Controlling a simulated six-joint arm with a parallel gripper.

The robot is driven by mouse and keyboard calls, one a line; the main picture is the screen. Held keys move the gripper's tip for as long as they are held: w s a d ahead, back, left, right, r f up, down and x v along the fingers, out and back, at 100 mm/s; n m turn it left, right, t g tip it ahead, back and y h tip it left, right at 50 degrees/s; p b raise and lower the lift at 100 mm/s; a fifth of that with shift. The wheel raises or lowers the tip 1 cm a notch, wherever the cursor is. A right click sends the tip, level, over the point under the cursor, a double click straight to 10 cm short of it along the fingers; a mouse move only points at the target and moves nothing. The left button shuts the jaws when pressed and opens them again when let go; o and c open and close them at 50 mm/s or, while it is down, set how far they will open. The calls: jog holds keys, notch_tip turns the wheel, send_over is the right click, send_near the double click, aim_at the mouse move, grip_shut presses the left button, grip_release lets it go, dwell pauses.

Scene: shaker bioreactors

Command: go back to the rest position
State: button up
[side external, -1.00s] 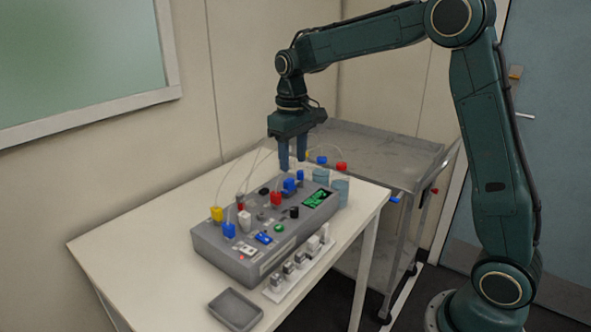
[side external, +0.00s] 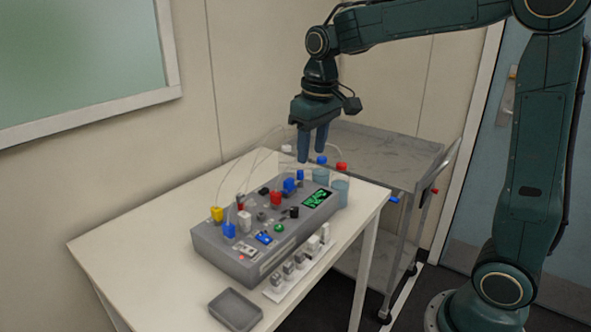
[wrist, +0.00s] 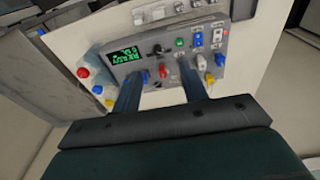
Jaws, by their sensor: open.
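My gripper (side external: 313,145) is open and empty, with its fingers pointing down. It hangs above the far end of the grey bioreactor unit (side external: 215,250), near the bottles with blue and red caps, and looks apart from them. In the wrist view my two blue fingers (wrist: 162,92) are spread in front of the unit (wrist: 205,68), with nothing between them but the unit's panel beyond. The unit has a green lit display (side external: 317,198) and several coloured caps and knobs.
The white table (side external: 110,245) carries the unit, a small dark tray (side external: 235,309) and a white rack of small blocks (side external: 283,291). Thin clear tubes arch over the unit. A grey metal cart (side external: 385,150) stands behind the table. The air above the table's left side is free.

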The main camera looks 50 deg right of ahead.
jog(key=s+a+t, duration=0.2)
jog(key=s, duration=0.8)
jog(key=s+a+t, duration=0.2)
jog(key=s, duration=0.8)
jog(key=shift+s+f, duration=0.15)
jog(key=shift+s, duration=0.2)
